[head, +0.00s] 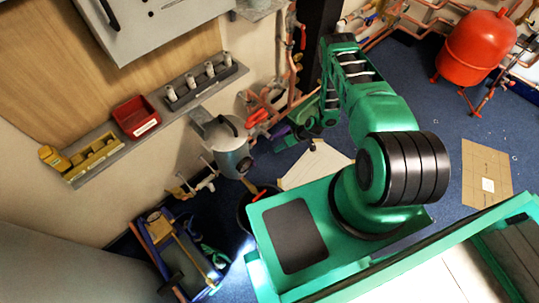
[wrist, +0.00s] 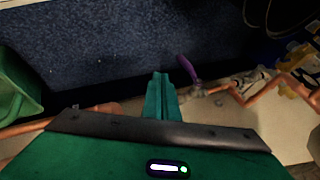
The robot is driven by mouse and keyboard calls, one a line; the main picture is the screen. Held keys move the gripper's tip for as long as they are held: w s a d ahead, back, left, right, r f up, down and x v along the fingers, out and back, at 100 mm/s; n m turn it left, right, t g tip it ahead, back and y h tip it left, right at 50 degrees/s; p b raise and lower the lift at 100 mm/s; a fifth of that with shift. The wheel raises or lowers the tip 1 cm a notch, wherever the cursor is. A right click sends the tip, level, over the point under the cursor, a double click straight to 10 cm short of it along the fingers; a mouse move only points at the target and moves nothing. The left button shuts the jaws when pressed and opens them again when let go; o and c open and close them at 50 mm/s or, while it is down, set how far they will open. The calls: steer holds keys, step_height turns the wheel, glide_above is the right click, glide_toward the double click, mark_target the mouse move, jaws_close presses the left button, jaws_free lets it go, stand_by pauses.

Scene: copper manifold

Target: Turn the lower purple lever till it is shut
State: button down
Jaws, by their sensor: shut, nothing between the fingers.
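A purple lever (wrist: 187,68) shows in the wrist view, just right of and beyond my fingertips. It slants down to the right toward a metal valve body (wrist: 197,91) on a copper pipe (wrist: 262,95). I cannot tell from this view whether it is the lower one. My gripper (wrist: 160,77) is shut and empty, its tips left of the lever with a small gap showing between them in the picture. In the head view my gripper (head: 282,143) is at the copper pipework by the wall, small and partly hidden by my arm. The lever is not clear there.
Copper pipes with red handles (head: 257,115) run along the wall near my gripper. A grey cylindrical vessel (head: 231,150) stands left of it. Yellowish fittings (wrist: 300,58) lie right in the wrist view. A red tank (head: 476,47) stands far right.

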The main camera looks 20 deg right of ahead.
steer(key=w+a+f, duration=0.1)
steer(key=a+f, duration=0.6)
steer(key=a, duration=0.3)
steer(key=shift+f, duration=0.4)
steer(key=shift+s+a+f, duration=0.15)
steer(key=shift+a+f, duration=0.05)
steer(key=shift+a, duration=0.2)
steer(key=shift+s+a+f, duration=0.15)
steer(key=shift+a, duration=0.2)
steer(key=shift+s+r, duration=0.1)
steer(key=shift+r, duration=0.05)
steer(key=v, duration=1)
steer(key=shift+d+r, duration=0.15)
steer(key=shift+d, duration=0.3)
